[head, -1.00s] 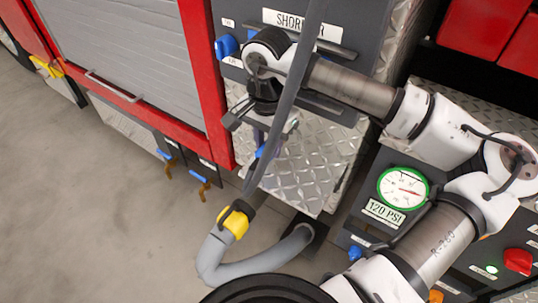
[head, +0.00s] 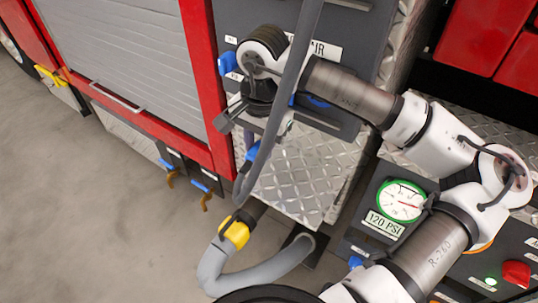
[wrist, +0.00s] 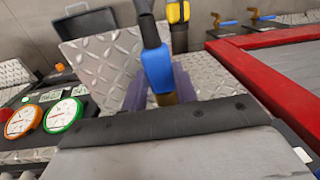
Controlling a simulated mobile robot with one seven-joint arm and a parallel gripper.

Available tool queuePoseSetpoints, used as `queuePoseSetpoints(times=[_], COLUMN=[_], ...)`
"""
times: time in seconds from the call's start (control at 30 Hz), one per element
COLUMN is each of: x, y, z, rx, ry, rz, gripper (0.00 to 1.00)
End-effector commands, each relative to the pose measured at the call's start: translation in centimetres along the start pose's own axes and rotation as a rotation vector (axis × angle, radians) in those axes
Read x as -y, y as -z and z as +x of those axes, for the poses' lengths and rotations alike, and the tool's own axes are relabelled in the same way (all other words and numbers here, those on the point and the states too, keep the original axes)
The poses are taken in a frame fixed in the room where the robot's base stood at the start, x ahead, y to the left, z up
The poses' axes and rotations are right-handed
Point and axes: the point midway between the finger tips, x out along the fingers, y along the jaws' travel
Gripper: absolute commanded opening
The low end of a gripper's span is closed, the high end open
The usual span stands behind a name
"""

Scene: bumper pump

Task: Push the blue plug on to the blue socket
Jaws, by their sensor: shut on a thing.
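The blue plug (wrist: 158,70) is in the middle of the wrist view, with a dark hose on its upper end and a brass-coloured tip below. My gripper (wrist: 160,90) is shut on it. In the head view my gripper (head: 258,118) is beside the dark panel, and the plug (head: 253,153) shows as a blue patch just below the jaws. Blue parts show on the panel, one at its left edge (head: 227,62) and one behind my arm (head: 318,102). I cannot tell which is the blue socket. The plug is apart from both.
A grey hose (head: 298,80) crosses in front of the panel. A yellow coupling (head: 235,233) hangs on a thick grey hose below. A diamond-plate step (head: 300,175) lies under the gripper. A gauge panel (head: 400,202) is at right, a red-framed shutter (head: 140,60) at left.

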Motion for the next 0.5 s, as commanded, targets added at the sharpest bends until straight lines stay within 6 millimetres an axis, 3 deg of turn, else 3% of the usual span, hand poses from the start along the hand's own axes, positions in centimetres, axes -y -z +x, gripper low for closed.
queuePoseSetpoints(times=[0.2, 0.5], x=[2.7, 2.2], y=[-3.1, -4.7], z=[-3.9, -8.5], rx=[0.033, 0.092], ry=[0.259, 0.638], rz=[-0.14, -0.207], gripper=[0.09, 0.09])
